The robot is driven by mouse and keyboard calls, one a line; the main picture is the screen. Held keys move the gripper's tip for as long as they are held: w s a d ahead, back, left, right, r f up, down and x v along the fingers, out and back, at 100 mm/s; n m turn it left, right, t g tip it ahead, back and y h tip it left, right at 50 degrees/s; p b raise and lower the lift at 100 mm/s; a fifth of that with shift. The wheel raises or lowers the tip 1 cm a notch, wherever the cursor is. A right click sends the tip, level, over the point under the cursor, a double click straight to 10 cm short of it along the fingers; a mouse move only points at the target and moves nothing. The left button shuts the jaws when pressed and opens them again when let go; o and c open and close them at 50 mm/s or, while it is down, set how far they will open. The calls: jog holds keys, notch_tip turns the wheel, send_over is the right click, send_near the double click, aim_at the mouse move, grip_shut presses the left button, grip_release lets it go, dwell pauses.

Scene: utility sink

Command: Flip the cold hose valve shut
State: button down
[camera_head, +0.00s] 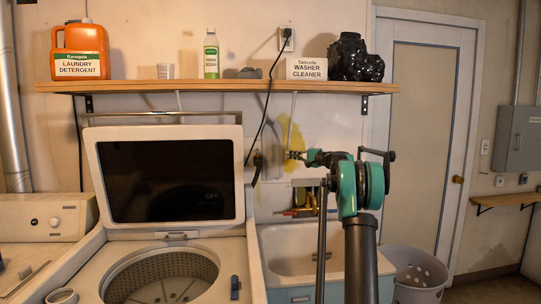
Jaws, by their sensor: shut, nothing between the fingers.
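My gripper (291,155) is at the left end of my dark and green arm, in front of the back wall below the shelf. Its small fingers are shut and hold nothing. Brass fittings (304,200) with small red and yellow parts show above the back of the sink, below my gripper. I cannot tell which of these, if any, is the cold hose valve, or how its handle is turned. My arm covers part of this area. A gap shows between my gripper and the brass fittings in the picture.
A wooden shelf (215,87) with bottles and boxes runs above my gripper. The open washer (160,262) stands left of the sink (290,250). A black cord (268,105) hangs from a wall outlet.

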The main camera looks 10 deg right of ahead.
jog(key=s+a+x, duration=0.2)
jog(key=x, duration=1)
jog(key=shift+w+a, duration=0.25)
jog(key=shift+a, duration=0.05)
